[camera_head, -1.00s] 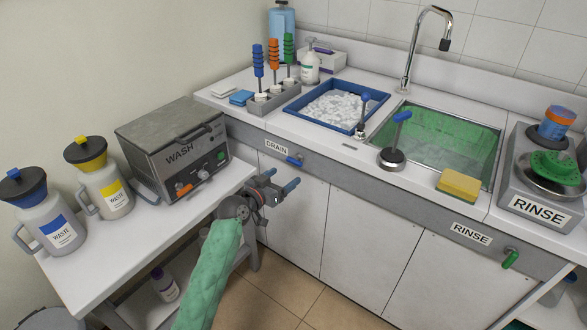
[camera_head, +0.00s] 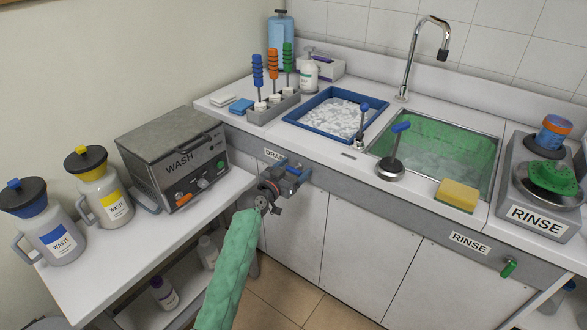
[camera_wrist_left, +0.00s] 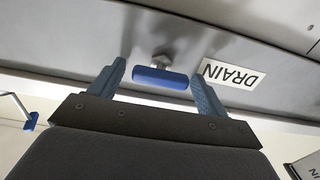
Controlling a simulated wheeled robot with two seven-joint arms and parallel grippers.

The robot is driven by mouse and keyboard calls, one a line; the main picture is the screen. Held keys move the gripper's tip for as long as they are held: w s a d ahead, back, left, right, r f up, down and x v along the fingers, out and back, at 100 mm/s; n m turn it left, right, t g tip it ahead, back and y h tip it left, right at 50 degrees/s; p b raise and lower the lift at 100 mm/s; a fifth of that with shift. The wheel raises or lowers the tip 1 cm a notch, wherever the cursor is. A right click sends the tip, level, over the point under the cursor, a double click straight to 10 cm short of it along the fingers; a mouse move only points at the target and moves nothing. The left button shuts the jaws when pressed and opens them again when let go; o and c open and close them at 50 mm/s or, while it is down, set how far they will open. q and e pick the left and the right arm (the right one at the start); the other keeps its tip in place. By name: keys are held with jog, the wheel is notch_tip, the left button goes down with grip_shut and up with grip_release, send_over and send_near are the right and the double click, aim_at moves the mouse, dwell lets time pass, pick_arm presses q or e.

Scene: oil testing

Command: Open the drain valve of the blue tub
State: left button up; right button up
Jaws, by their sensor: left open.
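The blue tub (camera_head: 316,130), filled with white foam, is set in the counter at the back. Its drain valve is on the grey front panel beside the DRAIN label (camera_head: 274,154), which also shows upside down in the left wrist view (camera_wrist_left: 230,75). My left gripper (camera_head: 299,172) is at the valve and mostly hides it in the head view. In the left wrist view the blue valve handle (camera_wrist_left: 160,77) lies crosswise between the open fingers (camera_wrist_left: 162,82) of my left gripper, with a gap on each side. My right gripper is not in view.
A WASH machine (camera_head: 175,155) and two waste jugs (camera_head: 60,232) stand on the left table, close to my left arm. A green-handled RINSE valve (camera_head: 508,268) is on the same panel at right. A sink with a green interior (camera_head: 440,130) is right of the tub.

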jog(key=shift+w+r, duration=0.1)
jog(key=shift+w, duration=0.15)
pick_arm(q)
jog(key=c, duration=1)
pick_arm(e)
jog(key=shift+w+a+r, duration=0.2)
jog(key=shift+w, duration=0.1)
